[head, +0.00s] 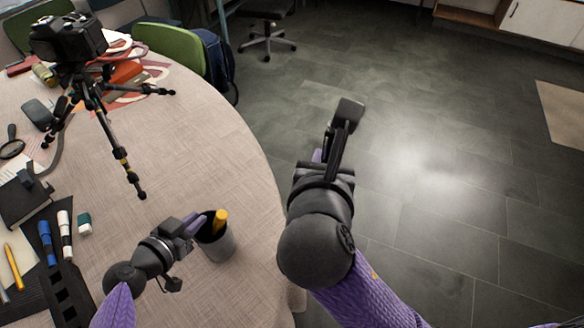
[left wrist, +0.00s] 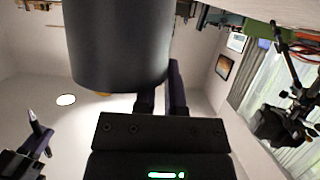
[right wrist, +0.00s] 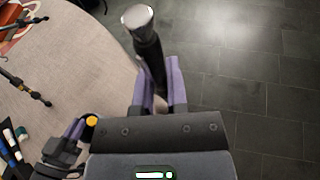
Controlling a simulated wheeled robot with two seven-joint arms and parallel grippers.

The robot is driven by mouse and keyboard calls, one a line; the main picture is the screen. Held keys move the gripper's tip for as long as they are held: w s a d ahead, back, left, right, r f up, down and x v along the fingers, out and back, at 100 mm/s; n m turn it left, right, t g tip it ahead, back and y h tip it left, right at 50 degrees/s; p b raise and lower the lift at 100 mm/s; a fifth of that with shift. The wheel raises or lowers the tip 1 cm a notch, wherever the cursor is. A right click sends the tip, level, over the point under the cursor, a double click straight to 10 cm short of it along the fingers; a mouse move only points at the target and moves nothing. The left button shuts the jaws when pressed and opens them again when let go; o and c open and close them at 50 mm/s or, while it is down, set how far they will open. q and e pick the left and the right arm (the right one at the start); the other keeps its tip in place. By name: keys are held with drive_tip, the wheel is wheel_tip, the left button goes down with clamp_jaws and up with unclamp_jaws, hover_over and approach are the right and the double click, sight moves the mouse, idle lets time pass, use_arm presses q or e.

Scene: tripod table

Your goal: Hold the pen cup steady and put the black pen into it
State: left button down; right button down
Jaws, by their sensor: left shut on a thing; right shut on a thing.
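The dark grey pen cup (head: 218,246) is upright near the table's right edge, with a yellow item (head: 220,219) sticking out of it. My left gripper (head: 197,226) is shut on the cup's wall; the cup also fills the top of the left wrist view (left wrist: 120,45). My right gripper (head: 319,156) is shut on the black pen, to the right of the cup and beyond the table's edge. In the right wrist view, the black pen (right wrist: 147,40) has a silver end and stands out from between the purple fingers.
A tripod with a camera (head: 92,100) stands on the round table (head: 190,130). A blue marker (head: 46,243), a white marker, a yellow pencil and a dark organizer lie at the left. Open floor (head: 430,150) is on the right; a green chair (head: 170,45) is behind.

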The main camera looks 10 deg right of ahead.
use_arm(q)
drive_tip(key=shift+s+f, duration=0.1)
drive_tip(key=shift+f, duration=0.05)
use_arm(e)
drive_tip(key=w+a+f+n+y, duration=0.2)
drive_tip(key=a+n+y, duration=0.35)
drive_tip(key=a, duration=0.45)
drive_tip(key=w+a+f+n+y, duration=0.2)
drive_tip(key=a+n+y, duration=0.4)
drive_tip(key=a, duration=0.4)
use_arm(q)
drive_tip(key=shift+f, duration=0.15)
use_arm(e)
wheel_tip(320, 180, down, 12)
drive_tip(key=shift+s+r+m+g+y, duration=0.15)
drive_tip(key=shift+m+g+y, duration=0.2)
drive_tip(key=shift+y, duration=0.1)
use_arm(q)
drive_tip(key=shift+s, duration=0.1)
use_arm(e)
drive_tip(key=c, duration=0.6)
unclamp_jaws()
drive_tip(key=v, duration=1.2)
drive_tip(key=shift+s, duration=0.1)
